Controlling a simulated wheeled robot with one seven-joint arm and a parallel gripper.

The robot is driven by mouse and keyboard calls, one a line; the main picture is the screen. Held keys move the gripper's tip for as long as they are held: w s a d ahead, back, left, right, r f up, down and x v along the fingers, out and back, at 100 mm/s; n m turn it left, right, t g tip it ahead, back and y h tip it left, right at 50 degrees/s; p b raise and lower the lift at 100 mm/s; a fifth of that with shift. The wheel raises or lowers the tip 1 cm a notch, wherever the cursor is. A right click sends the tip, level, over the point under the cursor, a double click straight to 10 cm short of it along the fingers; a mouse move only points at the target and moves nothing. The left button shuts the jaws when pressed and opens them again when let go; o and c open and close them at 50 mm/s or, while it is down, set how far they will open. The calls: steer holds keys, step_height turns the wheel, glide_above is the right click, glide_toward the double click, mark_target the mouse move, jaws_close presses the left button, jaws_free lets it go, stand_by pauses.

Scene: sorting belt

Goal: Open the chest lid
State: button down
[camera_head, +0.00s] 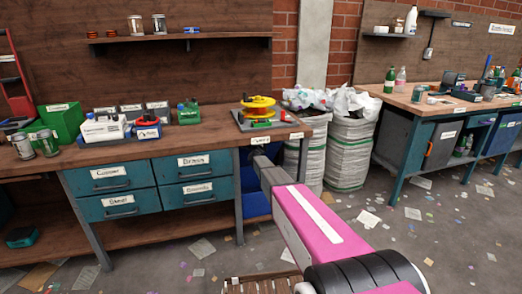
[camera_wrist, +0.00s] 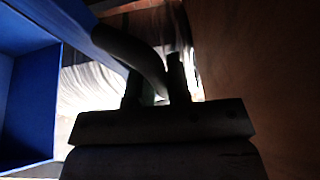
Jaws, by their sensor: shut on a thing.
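A blue box (camera_head: 257,198) stands under the right end of the wooden workbench, partly hidden by my arm; it appears to be the chest. In the wrist view, a blue box with a dark inside (camera_wrist: 25,100) fills the left side. A blue edge (camera_wrist: 80,25) runs beside a dark curved bar (camera_wrist: 135,50), which looks like a handle. My gripper (camera_wrist: 155,80) is shut on this bar between its two dark fingers. In the head view my pink arm hides most of the gripper near the bench edge. How far the lid stands open is unclear.
The workbench top (camera_head: 180,143) overhangs close to my gripper. White sacks of waste (camera_head: 348,150) stand just to the right. A yellow reel (camera_head: 258,105) sits on the bench above. A brown slatted object (camera_head: 262,284) lies at the bottom; papers litter the floor.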

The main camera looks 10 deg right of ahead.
steer(key=shift+w+r, duration=0.15)
steer(key=shift+w, duration=0.05)
steer(key=c, duration=1.1)
jaws_free()
steer(key=shift+s, duration=0.1)
steer(key=s+d+f, duration=0.1)
steer(key=s+f, duration=0.4)
steer(key=f, duration=0.4)
steer(key=s+f, duration=0.5)
steer(key=f, duration=0.4)
steer(key=s+d+f+t, duration=0.1)
steer(key=s+f, duration=0.3)
steer(key=f, duration=0.5)
steer(key=shift+s+d+f+m, duration=0.15)
steer(key=shift+s+d+m, duration=0.15)
steer(key=shift+s+d, duration=0.1)
steer(key=shift+w+a, duration=0.25)
